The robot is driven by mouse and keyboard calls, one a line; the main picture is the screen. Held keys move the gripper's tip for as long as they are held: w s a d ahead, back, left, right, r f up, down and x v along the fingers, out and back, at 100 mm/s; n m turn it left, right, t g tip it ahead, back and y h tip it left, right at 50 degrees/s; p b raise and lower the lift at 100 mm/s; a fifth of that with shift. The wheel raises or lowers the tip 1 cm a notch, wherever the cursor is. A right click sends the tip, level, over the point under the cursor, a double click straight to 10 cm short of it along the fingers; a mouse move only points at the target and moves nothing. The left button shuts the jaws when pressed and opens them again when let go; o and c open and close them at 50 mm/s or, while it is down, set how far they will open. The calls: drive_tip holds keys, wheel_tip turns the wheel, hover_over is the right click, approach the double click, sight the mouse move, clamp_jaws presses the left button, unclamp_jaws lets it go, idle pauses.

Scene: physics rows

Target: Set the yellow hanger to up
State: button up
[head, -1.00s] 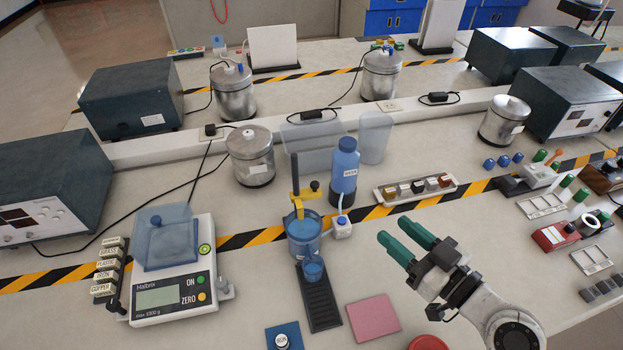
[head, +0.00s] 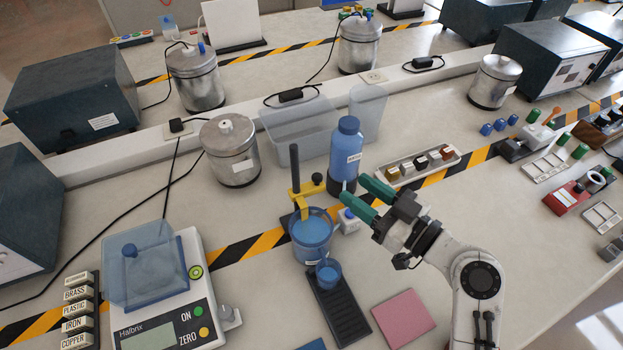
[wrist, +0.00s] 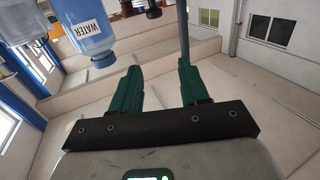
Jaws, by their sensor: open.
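The yellow hanger (head: 303,199) sits on a dark upright rod (head: 294,165). Its arm hangs down into the blue overflow vessel (head: 311,231). A dark knob shows on the right end of its crosspiece. A small blue cup (head: 328,273) stands on a black ramp in front of the vessel. My gripper (head: 360,199) is open and empty, to the right of the hanger and apart from it, its green fingers pointing left. In the wrist view my gripper (wrist: 160,85) also shows open, with the dark rod (wrist: 184,30) beyond the right finger. The yellow hanger is not clearly visible there.
A blue water bottle (head: 346,152) stands close behind my fingers; it also shows in the wrist view (wrist: 88,30). A small white block (head: 348,220) sits beside the vessel. A balance (head: 160,300) stands left. A pink mat (head: 403,318) lies in front right.

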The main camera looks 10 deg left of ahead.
drive_tip(key=b, duration=0.4)
approach(321, 180)
drive_tip(key=p+x, duration=0.2)
drive_tip(key=x, duration=0.8)
drive_tip(key=shift+r+p, duration=0.15)
drive_tip(key=shift+p, duration=0.25)
drive_tip(key=shift+w+a, duration=0.3)
drive_tip(key=shift+a, duration=0.2)
drive_tip(key=shift+c, duration=0.3)
clamp_jaws()
